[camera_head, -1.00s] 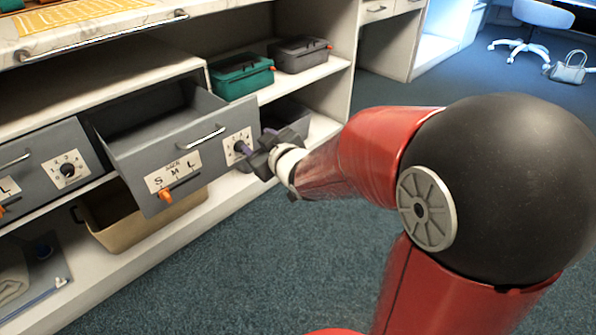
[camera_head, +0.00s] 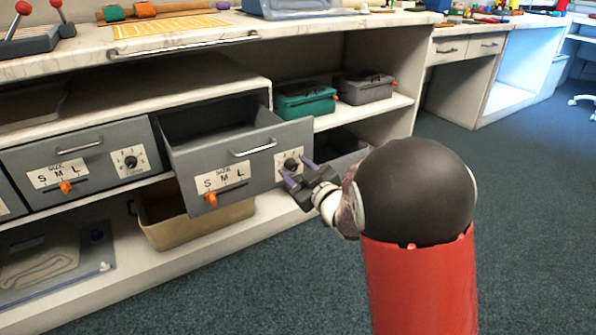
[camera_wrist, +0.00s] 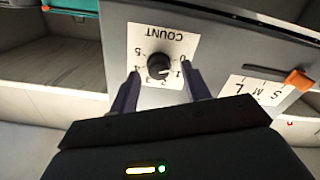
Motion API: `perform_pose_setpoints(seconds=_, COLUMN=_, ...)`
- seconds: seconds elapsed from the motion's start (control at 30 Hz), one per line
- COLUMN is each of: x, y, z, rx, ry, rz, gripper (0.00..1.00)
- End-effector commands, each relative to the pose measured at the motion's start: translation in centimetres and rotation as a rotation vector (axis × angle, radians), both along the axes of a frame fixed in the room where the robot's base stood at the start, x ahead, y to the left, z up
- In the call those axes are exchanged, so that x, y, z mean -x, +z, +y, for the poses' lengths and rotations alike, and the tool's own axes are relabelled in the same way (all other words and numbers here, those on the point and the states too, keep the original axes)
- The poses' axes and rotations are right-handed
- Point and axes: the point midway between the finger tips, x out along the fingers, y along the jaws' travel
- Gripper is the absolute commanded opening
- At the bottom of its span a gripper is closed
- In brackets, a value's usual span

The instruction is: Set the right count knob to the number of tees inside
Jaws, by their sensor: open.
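The right count knob (camera_head: 291,165) is a black dial on a white label on the front of the open grey drawer (camera_head: 250,165). In the wrist view the knob (camera_wrist: 159,66) sits on an upside-down COUNT label with numbers around it. Its pointer direction is hard to read, seemingly near the low numbers. My gripper (camera_head: 300,175) is open in front of the knob. In the wrist view its purple fingers (camera_wrist: 160,90) stand on either side of the knob's lower edge, without gripping it. The drawer's visible interior looks empty; its floor is largely hidden, and I see no tees.
A size slider with an orange tab (camera_head: 211,199) is on the same drawer front, below a metal handle (camera_head: 253,147). A second grey drawer (camera_head: 85,160) with its own knob is at left. A tan bin (camera_head: 190,228) stands underneath. Open carpet lies at right.

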Motion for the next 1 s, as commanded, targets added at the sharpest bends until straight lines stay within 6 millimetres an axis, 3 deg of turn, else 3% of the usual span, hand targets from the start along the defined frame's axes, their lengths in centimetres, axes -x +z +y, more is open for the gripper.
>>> perform_pose_setpoints(seconds=0.3, x=-0.31, y=0.02, z=0.17, rx=0.000, ry=-0.001, rz=0.000, gripper=0.47)
perform_pose_setpoints(seconds=0.63, x=-0.29, y=0.02, z=0.16, rx=-0.001, ry=-0.001, rz=0.000, gripper=0.04)
perform_pose_setpoints(seconds=1.0, x=-0.32, y=-0.05, z=0.08, rx=-0.055, ry=-0.001, rz=0.035, gripper=0.04)
